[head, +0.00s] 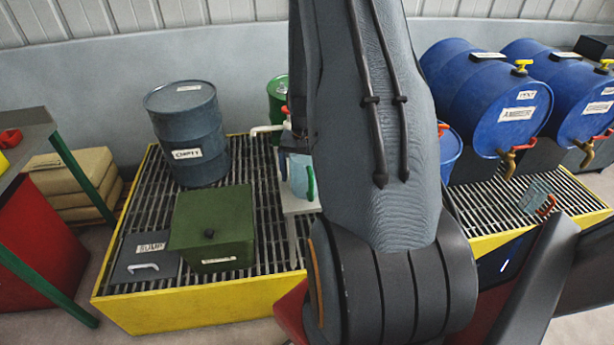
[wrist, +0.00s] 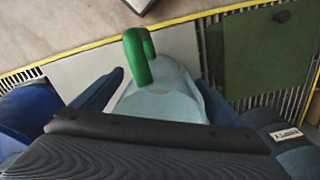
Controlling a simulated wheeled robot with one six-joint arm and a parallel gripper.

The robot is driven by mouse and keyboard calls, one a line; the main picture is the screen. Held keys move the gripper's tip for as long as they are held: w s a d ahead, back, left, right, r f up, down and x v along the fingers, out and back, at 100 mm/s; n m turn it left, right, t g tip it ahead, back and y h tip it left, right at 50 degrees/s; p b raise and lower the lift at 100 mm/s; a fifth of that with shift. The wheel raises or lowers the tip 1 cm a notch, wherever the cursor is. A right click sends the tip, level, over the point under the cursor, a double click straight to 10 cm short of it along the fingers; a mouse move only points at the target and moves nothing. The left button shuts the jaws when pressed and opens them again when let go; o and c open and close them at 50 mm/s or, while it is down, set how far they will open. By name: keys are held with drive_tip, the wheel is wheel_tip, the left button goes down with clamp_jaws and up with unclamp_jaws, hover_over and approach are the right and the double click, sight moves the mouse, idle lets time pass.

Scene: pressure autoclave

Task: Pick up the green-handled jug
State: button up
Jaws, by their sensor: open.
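The green-handled jug, a pale translucent vessel, stands on a small white stand (head: 297,204) in the head view, partly hidden by my arm. Its green handle (head: 310,183) shows at the arm's left edge. In the wrist view, the jug's body (wrist: 165,103) fills the middle, with the green handle (wrist: 139,58) upright toward the top. My gripper (wrist: 162,80) is open, with one finger on each side of the jug. A dark bar across the wrist view hides the lower part of the jug. I cannot tell whether the fingers touch it.
A blue-grey drum (head: 187,135) and a green box (head: 210,228) stand on the yellow-edged grating (head: 150,300). Blue drums with taps (head: 487,95) lie at the right. A red-handled jug (head: 537,197) stands on the grating below them. A green drum (head: 277,95) is behind the stand.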

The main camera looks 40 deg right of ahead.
drive_tip(key=shift+f, duration=0.15)
drive_tip(key=c, duration=1.2)
